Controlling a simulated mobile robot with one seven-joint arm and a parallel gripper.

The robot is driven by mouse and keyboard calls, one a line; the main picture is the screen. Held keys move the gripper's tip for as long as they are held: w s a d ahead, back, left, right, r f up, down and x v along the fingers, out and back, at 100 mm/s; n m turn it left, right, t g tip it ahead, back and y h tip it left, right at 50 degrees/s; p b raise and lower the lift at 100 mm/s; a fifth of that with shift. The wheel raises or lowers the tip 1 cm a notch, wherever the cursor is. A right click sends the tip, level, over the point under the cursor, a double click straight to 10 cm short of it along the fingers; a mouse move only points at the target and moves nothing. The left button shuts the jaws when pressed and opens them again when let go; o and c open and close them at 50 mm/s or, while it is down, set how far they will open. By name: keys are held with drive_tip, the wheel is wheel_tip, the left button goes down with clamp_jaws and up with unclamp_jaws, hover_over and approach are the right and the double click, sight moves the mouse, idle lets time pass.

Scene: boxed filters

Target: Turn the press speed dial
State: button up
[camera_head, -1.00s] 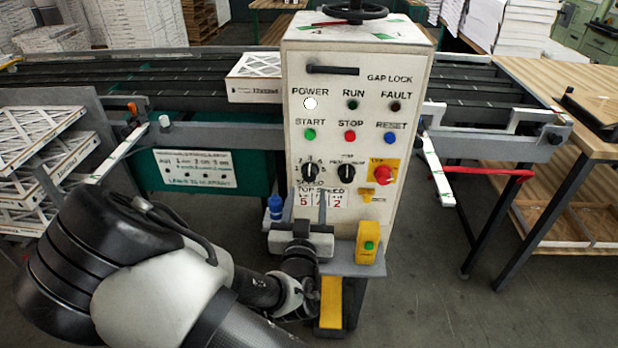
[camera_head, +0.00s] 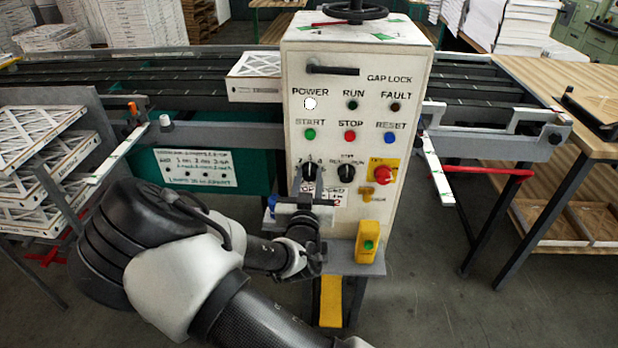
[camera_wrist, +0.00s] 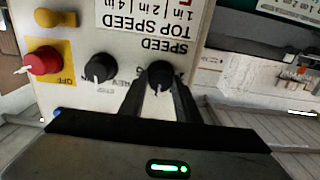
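The speed dial (camera_head: 310,171) is the left black knob on the white control panel (camera_head: 350,225), below the green START button. In the wrist view the panel is upside down and the speed dial (camera_wrist: 160,76) has the SPEED label by it. My gripper (camera_head: 309,180) is in front of the panel at the dial. Its two dark fingers are apart, one on each side of the dial in the wrist view (camera_wrist: 159,95). I cannot tell whether they touch it. The TOP SPEED card (camera_head: 337,201) is partly hidden behind my gripper.
A second black knob (camera_head: 346,173) and a red stop button (camera_head: 383,174) on a yellow plate are to the right. A yellow box with a green button (camera_head: 367,242) stands on a grey shelf (camera_head: 345,263) below. A blue bottle-like object (camera_head: 271,205) is left of my gripper.

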drive_tip(key=shift+c, duration=0.9)
drive_tip(key=shift+n, duration=0.3)
drive_tip(key=n+b, duration=0.1)
drive_tip(key=n, duration=0.1)
drive_tip(key=shift+n, duration=0.4)
drive_tip(key=n, duration=0.5)
drive_tip(key=shift+a+b, duration=0.15)
drive_tip(key=shift+b, duration=0.2)
drive_tip(key=shift+n, duration=0.3)
drive_tip(key=o, duration=1)
